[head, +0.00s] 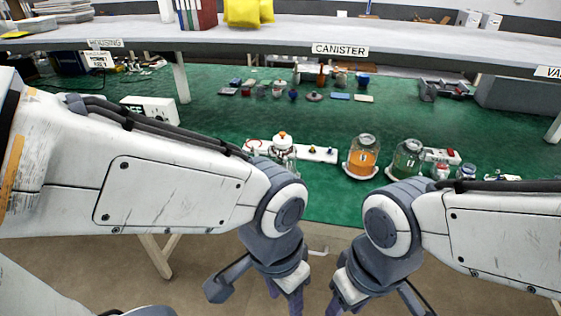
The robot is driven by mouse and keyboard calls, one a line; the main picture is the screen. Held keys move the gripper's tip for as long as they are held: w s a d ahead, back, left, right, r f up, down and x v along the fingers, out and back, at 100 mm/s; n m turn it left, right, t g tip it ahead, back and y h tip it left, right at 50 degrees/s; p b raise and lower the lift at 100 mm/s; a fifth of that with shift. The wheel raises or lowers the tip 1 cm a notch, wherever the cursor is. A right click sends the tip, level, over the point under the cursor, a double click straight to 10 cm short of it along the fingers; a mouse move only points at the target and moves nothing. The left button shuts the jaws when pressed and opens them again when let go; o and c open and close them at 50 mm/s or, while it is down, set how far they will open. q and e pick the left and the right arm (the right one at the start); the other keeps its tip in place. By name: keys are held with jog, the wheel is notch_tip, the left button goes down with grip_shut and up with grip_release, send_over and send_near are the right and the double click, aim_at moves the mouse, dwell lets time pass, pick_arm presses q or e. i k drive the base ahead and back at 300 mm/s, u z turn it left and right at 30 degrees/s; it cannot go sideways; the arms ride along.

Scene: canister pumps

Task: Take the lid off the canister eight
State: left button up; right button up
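Three jar-like canisters stand near the front edge of the green table. One is a clear canister (281,152) with an orange knob on top, partly hidden by my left arm. One is a canister with orange contents (363,160). One is a canister with dark green contents (407,159). The marks on them are too small to read, so I cannot tell which is eight. My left gripper (287,297) and my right gripper (346,299) hang below the table's front edge, apart from the canisters. Their fingertips run to the bottom edge of the picture.
A white board with small knobs (318,154) lies beside the clear canister. Small jars (466,171) and a box with a red part (442,156) are at the right. Several small items line the back of the green table (250,120). A shelf labelled CANISTER (340,50) spans above.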

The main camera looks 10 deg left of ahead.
aim_at(282, 141)
jog(key=u, duration=1.65)
jog(key=i, duration=1.65)
jog(key=z, duration=2.8)
